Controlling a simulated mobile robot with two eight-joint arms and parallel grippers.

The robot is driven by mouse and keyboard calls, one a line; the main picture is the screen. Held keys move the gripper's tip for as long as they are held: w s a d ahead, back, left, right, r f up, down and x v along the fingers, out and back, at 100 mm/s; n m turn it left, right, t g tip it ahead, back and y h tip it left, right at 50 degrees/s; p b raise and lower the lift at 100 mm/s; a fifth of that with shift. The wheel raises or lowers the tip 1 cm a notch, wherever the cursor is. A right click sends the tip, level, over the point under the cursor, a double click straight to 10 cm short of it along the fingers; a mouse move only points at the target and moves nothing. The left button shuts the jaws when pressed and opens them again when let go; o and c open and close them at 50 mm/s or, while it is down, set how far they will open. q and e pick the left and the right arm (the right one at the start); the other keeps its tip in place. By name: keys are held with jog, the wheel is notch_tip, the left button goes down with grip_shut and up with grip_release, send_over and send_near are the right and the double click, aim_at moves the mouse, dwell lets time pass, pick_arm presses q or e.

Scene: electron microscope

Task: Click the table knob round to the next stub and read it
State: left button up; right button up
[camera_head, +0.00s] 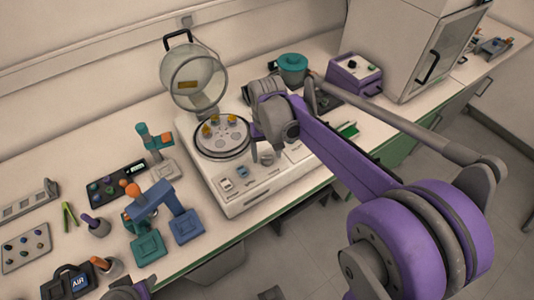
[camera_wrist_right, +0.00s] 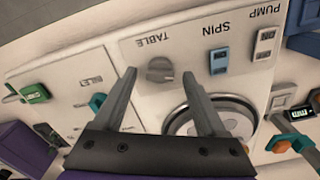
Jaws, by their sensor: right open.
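The grey table knob (camera_wrist_right: 160,69), under the upside-down word TABLE, sits on the white panel in the right wrist view. My right gripper (camera_wrist_right: 162,75) is open, its two fingers either side of the knob in that view; I cannot tell whether they touch it. In the head view the right gripper and wrist are over the panel, and the fingertips are hard to make out. The round stub table (camera_head: 222,138) carries golden stubs and stands on the white coater (camera_head: 235,200). A grey and purple part of my left arm shows at the bottom edge; its fingers are not visible.
The clear bell jar (camera_head: 193,78) stands raised behind the table. The SPIN switch (camera_wrist_right: 219,62) and PUMP switch (camera_wrist_right: 265,42) are beside the knob. A teal pot (camera_head: 292,68) and purple box (camera_head: 354,73) are behind my right arm. Blue stands (camera_head: 186,226) are at left.

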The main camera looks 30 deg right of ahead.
aim_at(267, 157)
notch_tip(267, 157, up, 10)
jog(key=shift+p, duration=0.4)
dwell(0.3)
jog(key=s+a+f+n+t+p, duration=0.1)
jog(key=s+a+f+t, duration=0.1)
jog(key=s, duration=0.6)
jog(key=s+a+f+n+t+p, duration=0.2)
jog(key=s+a+f+t, duration=0.1)
jog(key=s+f, duration=0.3)
jog(key=shift+s+a, duration=0.9)
jog(key=shift+w, duration=0.1)
dwell(2.2)
